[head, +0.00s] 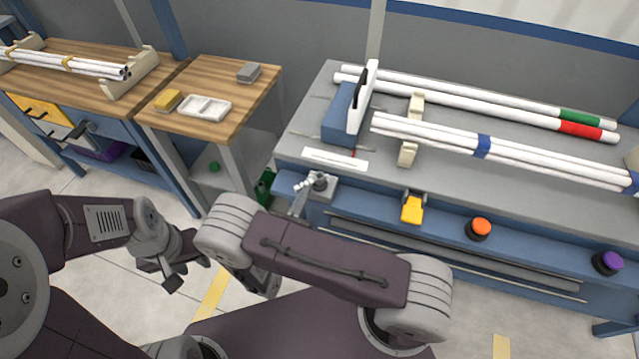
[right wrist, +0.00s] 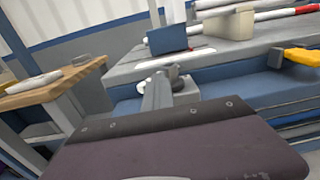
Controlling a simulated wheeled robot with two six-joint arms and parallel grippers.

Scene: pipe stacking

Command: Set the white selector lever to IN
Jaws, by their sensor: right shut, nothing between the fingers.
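The white selector lever (head: 304,183) is on a grey mount (head: 325,190) at the left front of the blue-fronted bench. It points left from its grey hub. My right gripper (head: 299,203) is just in front of the lever, fingers shut and empty. In the right wrist view, the right gripper (right wrist: 156,92) reaches up to the mount, with a white part of the lever (right wrist: 142,86) showing at its left. I cannot tell whether they touch. No IN marking is readable. My left gripper (head: 172,277) hangs over the floor at left, its opening unclear.
White pipes (head: 430,136) with blue bands lie on a cream rest (head: 410,130). A blue stop block (head: 343,118) stands behind the lever. A yellow switch (head: 412,208), an orange button (head: 480,228) and a purple button (head: 607,262) sit along the bench front. A wooden table (head: 230,90) stands left.

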